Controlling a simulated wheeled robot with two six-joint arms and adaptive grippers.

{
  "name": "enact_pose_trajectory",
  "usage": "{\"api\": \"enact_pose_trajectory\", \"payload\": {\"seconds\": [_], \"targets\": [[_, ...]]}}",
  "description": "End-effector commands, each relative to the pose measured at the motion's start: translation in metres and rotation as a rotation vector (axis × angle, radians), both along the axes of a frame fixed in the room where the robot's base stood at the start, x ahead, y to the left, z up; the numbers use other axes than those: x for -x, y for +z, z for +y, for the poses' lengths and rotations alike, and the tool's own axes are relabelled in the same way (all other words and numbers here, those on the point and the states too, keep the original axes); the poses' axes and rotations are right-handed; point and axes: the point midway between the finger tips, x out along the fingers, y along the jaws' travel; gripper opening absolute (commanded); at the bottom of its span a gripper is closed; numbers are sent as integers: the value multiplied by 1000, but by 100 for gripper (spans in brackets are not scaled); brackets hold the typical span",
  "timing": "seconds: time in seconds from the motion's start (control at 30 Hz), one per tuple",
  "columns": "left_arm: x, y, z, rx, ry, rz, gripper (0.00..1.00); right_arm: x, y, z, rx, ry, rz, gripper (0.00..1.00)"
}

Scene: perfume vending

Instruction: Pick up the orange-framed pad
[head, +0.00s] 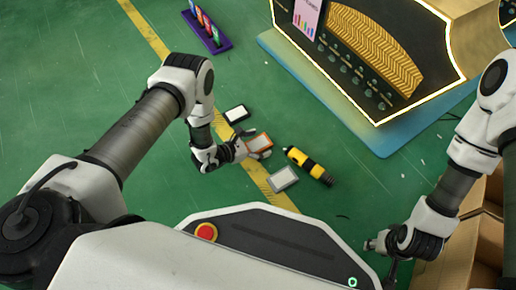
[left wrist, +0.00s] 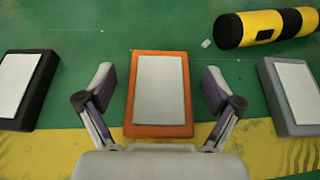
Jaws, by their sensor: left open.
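The orange-framed pad (head: 260,144) lies on the green floor by the yellow line, with a pale grey top. In the left wrist view the orange-framed pad (left wrist: 159,95) sits in the middle, between the two fingers. My left gripper (head: 243,143) is open, with one finger on each side of the pad and a visible gap on both sides. It also shows in the left wrist view (left wrist: 158,92). My right gripper (head: 372,245) is at the lower right, far from the pad; its fingers are too small to tell open or shut.
A black-framed pad (head: 236,114) and a grey-framed pad (head: 283,179) lie on either side. A yellow and black cylinder (head: 310,166) lies to the right. A lit vending machine (head: 365,50) stands on a blue base, a purple rack (head: 207,32) at the back. Cardboard boxes (head: 455,250) are lower right.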

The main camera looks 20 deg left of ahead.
Motion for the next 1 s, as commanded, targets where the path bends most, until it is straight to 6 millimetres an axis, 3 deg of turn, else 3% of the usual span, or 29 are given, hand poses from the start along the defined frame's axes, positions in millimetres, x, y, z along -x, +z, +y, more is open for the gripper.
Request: {"api": "enact_pose_trajectory", "payload": {"seconds": [0.13, 0.17, 0.3, 0.33, 0.73, 1.0], "targets": [[0, 2, 0, 0, 1, 0, 92, 0, 2, 0, 0, 0, -1, 40], [0, 2, 0, 0, 1, 0, 85, 0, 2, 0, 0, 1, -1, 40], [0, 2, 1, -1, 1, 1, 35, 0, 2, 0, 0, 1, 0, 40], [0, 2, 1, -1, 0, 1, 32, 0, 2, 0, 0, 1, 0, 40], [0, 5, 1, 0, 0, 1, 32, 1, 5, 0, -1, 0, 2, 40], [0, 33, 1, -1, 0, 1, 32, 8, 33, 1, -4, -9, 22, 40]]}}
